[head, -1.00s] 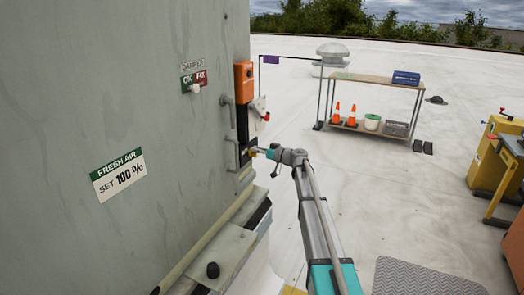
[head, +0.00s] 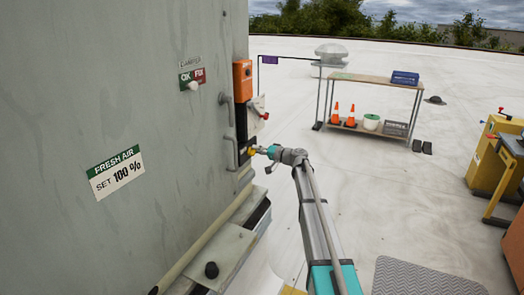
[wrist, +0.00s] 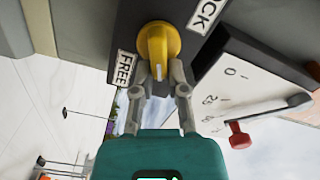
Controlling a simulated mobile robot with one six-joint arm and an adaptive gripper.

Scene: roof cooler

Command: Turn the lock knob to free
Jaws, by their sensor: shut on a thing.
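The yellow lock knob (wrist: 158,42) sits on a dark plate (wrist: 138,14) in the wrist view. My gripper (wrist: 157,78) is shut on the knob's lower end, one finger on each side. The FREE label (wrist: 124,69) is at the lower left of the knob and the LOCK label (wrist: 206,14) at its upper right. The knob's ridge stands nearly upright in this view, with its gripped end close to the right of FREE. In the head view, my gripper (head: 258,151) is at the edge of the grey cabinet (head: 120,90), and the knob is small there.
A white scale plate (wrist: 245,85) with a red-knobbed lever (wrist: 239,137) is close on the right in the wrist view. Cabinet handles (head: 229,108) and an orange box (head: 242,80) are near my gripper in the head view.

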